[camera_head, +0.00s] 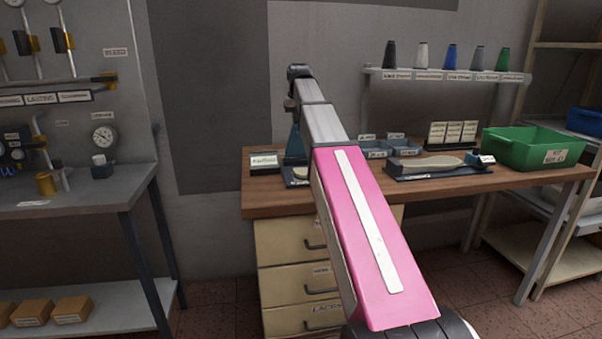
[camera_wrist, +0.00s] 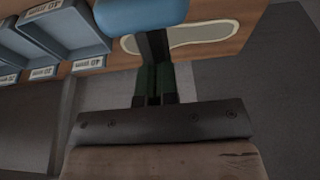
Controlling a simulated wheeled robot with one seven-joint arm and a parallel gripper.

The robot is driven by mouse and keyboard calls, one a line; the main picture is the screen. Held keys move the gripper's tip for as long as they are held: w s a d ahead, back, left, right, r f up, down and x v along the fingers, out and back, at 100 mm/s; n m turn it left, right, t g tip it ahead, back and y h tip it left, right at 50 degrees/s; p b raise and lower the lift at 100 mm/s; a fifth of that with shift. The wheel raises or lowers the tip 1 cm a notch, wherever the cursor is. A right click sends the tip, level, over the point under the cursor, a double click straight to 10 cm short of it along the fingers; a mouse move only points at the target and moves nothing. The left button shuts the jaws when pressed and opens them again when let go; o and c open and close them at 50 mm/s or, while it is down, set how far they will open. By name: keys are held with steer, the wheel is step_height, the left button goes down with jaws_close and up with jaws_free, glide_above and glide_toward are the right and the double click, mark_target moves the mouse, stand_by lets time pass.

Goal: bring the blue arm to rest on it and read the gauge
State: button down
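In the head view, a blue upright part (camera_head: 295,143) stands at the bench's left end over a dark base with a pale round piece (camera_head: 301,173). My arm's far end is directly above it and partly hides it. In the wrist view, a rounded light-blue part (camera_wrist: 140,12) crosses the top, just beyond the dark fingers of my gripper (camera_wrist: 154,85). The fingers are close together with a narrow gap; I cannot tell whether they grip anything. A round white dial gauge (camera_head: 104,137) hangs above the left bench; its reading is too small to make out.
A wooden bench (camera_head: 270,203) carries blue-grey trays (camera_head: 375,153), a pale sole shape (camera_head: 430,163) on a dark board and a green bin (camera_head: 535,147). Several coloured cones line the shelf (camera_head: 445,76) above. The left bench (camera_head: 75,197) stands apart, with floor between.

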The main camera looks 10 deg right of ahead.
steer(key=shift+s+f, duration=0.95)
steer(key=shift+s, duration=0.3)
steer(key=shift+w+r, duration=0.5)
steer(key=shift+r, duration=0.2)
step_height(320, 180, up, 8)
steer(key=w, duration=0.2)
steer(key=shift+f, duration=0.25)
